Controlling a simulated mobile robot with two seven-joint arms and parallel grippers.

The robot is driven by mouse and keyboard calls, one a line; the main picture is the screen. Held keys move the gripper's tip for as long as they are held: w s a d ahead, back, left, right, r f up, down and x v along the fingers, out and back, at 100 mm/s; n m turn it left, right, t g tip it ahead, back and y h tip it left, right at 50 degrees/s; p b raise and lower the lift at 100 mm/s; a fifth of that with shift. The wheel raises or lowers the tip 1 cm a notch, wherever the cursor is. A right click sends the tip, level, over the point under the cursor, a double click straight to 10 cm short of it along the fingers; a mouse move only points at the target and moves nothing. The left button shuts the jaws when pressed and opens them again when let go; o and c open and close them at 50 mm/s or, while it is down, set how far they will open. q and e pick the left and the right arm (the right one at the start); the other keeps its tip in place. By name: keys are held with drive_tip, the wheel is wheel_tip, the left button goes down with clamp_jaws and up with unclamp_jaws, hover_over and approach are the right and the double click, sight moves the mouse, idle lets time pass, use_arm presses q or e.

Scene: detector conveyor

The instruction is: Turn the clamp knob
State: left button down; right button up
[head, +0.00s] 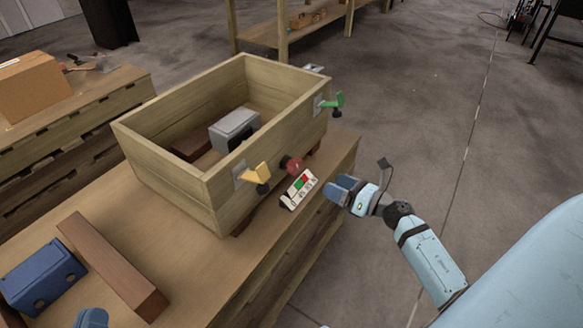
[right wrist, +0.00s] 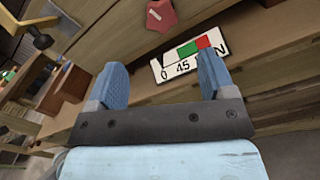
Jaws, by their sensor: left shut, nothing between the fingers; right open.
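The clamp knob is a red star-shaped knob (head: 291,163) on the right-facing wall of a wooden crate (head: 165,181); it also shows at the top of the right wrist view (right wrist: 161,14). My right gripper (head: 346,189) is open and empty, to the right of the plate and apart from the knob. My left gripper (head: 92,318) shows only its blue tip at the bottom edge, shut and empty.
A yellow lever clamp (head: 255,173) and a green one (head: 335,103) stick out from the crate near the knob. A grey device (head: 234,130) lies inside the crate. A brown beam (head: 113,265) and a blue block (head: 41,279) lie on the bench. Open floor lies to the right.

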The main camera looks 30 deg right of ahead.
sight(298, 168)
use_arm(q)
drive_tip(key=shift+w+d+f+g+b, duration=0.15)
drive_tip(key=shift+f+g+b, duration=0.1)
drive_tip(key=shift+f+b, duration=0.3)
drive_tip(key=shift+w+f+g+b, duration=0.1)
drive_tip(key=shift+f+g+b, duration=0.25)
drive_tip(key=shift+f, duration=0.3)
use_arm(e)
drive_tip(key=x, duration=1.3)
drive_tip(key=shift+w+a+f, duration=0.1)
drive_tip(key=shift+w+a, duration=0.05)
drive_tip(key=shift+w, duration=0.15)
drive_tip(key=c, duration=0.9)
use_arm(q)
drive_tip(key=shift+r, duration=0.1)
